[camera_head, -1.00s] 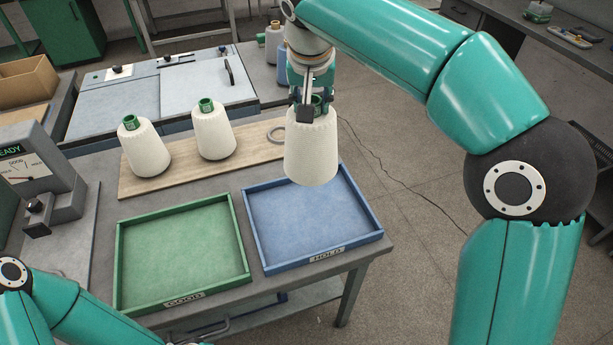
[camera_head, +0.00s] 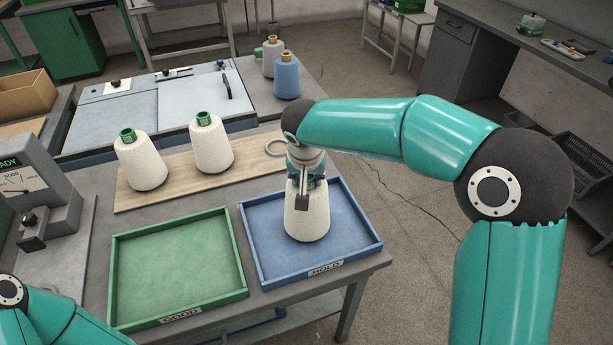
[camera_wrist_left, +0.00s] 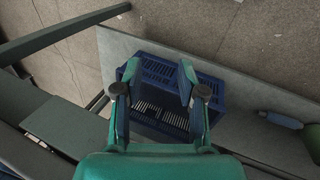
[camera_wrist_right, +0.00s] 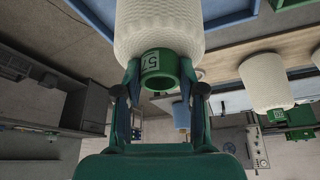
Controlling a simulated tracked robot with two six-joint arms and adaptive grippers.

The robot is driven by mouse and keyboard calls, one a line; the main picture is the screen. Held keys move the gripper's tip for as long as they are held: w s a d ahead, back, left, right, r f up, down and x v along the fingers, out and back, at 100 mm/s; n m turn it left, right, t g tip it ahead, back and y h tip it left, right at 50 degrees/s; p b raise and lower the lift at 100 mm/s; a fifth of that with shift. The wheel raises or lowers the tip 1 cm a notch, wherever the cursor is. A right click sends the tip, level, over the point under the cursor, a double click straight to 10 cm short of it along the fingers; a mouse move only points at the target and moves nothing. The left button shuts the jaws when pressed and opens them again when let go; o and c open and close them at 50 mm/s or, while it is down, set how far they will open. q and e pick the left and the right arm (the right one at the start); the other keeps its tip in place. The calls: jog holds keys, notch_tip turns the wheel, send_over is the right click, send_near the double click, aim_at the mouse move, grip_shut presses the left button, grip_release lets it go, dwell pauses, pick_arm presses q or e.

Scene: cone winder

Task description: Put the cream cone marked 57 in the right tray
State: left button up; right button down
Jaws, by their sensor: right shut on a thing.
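My right gripper (camera_head: 303,190) is shut on the top of a cream cone (camera_head: 306,222). The cone stands upright within the blue tray labelled HOLD (camera_head: 376,246); whether its base touches the floor is hard to tell. In the right wrist view the cone (camera_wrist_right: 158,30) has a green tube end marked 57 between the fingers (camera_wrist_right: 160,80). The green tray labelled GOOD (camera_head: 118,270) lies to the left and is empty. My left gripper (camera_wrist_left: 158,80) is open and empty in the left wrist view, above a dark blue crate.
Two more cream cones, one left (camera_head: 140,163) and one right (camera_head: 212,146), stand on a wooden board (camera_head: 190,182) behind the trays. A grey ring (camera_head: 276,147) lies at the board's right end. A scale-like device (camera_head: 45,195) stands at left. The blue crate (camera_wrist_left: 205,85) sits low.

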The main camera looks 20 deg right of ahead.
jog(key=shift+f, duration=0.15)
jog(key=c, duration=0.7)
grip_release()
jog(key=v, duration=1.2)
jog(key=shift+b, duration=0.45)
